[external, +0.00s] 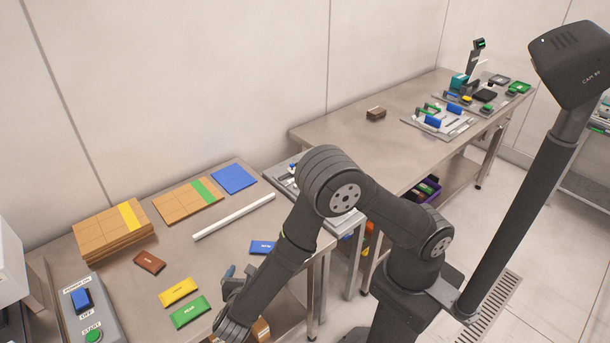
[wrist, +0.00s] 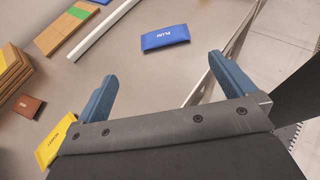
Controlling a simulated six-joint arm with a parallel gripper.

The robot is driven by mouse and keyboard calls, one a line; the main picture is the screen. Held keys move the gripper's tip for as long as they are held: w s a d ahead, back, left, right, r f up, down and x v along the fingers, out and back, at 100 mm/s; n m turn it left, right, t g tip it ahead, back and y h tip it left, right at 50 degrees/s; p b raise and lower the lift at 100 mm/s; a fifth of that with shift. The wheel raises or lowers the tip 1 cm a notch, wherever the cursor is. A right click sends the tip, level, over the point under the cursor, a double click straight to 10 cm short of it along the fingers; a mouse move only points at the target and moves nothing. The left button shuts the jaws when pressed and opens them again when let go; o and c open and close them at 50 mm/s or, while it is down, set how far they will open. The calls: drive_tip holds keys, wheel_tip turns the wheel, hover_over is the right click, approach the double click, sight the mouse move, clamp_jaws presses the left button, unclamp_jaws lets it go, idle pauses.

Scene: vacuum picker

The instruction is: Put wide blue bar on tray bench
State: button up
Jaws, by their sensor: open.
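A blue bar (external: 262,247) with white lettering lies flat on the near steel bench, partly hidden by my arm in the external view. It shows whole in the wrist view (wrist: 165,39), ahead of and between my fingers, apart from both. My gripper (external: 240,272) is open and empty over the front of the near bench; its two blue fingers (wrist: 165,90) spread wide in the wrist view. A second steel bench (external: 335,133) stands behind to the right and bears trays of parts (external: 440,132). I cannot tell for sure which surface is the tray bench.
A yellow bar (external: 179,291), a green bar (external: 190,311) and a brown bar (external: 149,262) lie left of my gripper. A white rod (external: 234,217) lies behind the blue bar. Beyond are cardboard stacks (external: 105,234) and a blue square (external: 234,178). A brown block (external: 376,113) sits on the far bench.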

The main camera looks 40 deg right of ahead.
approach(266, 244)
drive_tip(key=shift+w+d+f, duration=0.2)
drive_tip(key=shift+w+d, duration=0.7)
drive_tip(key=shift+w, duration=0.15)
drive_tip(key=shift+s+f+x, duration=0.1)
drive_tip(key=shift+f+x, duration=0.1)
drive_tip(key=shift+x, duration=1.1)
drive_tip(key=shift+s+f+x, duration=0.15)
drive_tip(key=shift+x, duration=1.15)
drive_tip(key=c, duration=0.9)
drive_tip(key=shift+r, duration=0.1)
